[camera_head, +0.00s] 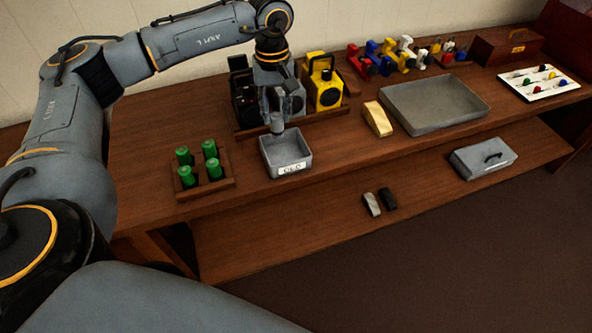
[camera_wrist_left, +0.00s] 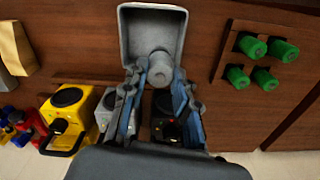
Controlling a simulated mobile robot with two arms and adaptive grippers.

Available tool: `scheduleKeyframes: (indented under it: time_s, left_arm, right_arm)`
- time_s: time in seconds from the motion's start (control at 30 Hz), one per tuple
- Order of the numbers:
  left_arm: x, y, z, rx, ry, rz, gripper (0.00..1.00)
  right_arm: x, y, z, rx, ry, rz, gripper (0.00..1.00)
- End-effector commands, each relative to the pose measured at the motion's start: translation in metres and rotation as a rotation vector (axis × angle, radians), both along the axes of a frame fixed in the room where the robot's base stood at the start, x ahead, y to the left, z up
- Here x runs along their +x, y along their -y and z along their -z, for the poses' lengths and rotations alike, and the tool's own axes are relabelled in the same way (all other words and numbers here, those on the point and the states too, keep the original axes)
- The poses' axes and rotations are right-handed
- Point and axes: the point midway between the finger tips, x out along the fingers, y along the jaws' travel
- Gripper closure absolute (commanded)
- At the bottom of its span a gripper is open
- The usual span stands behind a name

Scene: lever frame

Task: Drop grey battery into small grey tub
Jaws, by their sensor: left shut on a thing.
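The small grey tub (camera_head: 304,161) stands on the upper shelf near its front edge, with a white label on its front. It also shows in the left wrist view (camera_wrist_left: 133,25), beyond my fingertips. My left gripper (camera_head: 275,112) points down over the tub's back part. It is shut on the grey battery (camera_head: 277,124), a short cylinder. In the left wrist view, the battery (camera_wrist_left: 160,68) sits between the fingers (camera_wrist_left: 160,80) and overlaps the tub's opening. I cannot tell exactly how high it is above the tub floor. My right gripper is not in view.
A wooden rack (camera_head: 222,186) with several green batteries stands left of the tub. A yellow device (camera_head: 325,88) and darker devices stand behind it. A large grey tray (camera_head: 436,107) and a tan block (camera_head: 377,119) are to the right.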

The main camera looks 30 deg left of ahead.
Motion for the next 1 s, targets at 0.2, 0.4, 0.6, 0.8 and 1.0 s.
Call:
scheduleKeyframes:
  time_s: [0.2,0.4,0.6,0.8,1.0]
  left_arm:
    - [0.0,0.0,0.018,0.0,0.0,0.0,1.0]
    - [0.0,0.0,0.043,0.0,-0.001,-0.001,1.0]
    - [0.0,0.0,0.058,0.0,0.0,-0.001,1.0]
    - [0.0,0.0,0.058,0.0,0.0,-0.001,1.0]
    - [0.0,0.0,0.058,0.0,0.0,-0.001,0.47]
  right_arm:
    - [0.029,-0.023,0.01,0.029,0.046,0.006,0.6]
    - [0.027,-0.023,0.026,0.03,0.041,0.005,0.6]
    - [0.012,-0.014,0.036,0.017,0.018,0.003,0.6]
    - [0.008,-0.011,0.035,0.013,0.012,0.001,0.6]
    - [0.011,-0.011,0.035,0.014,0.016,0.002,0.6]
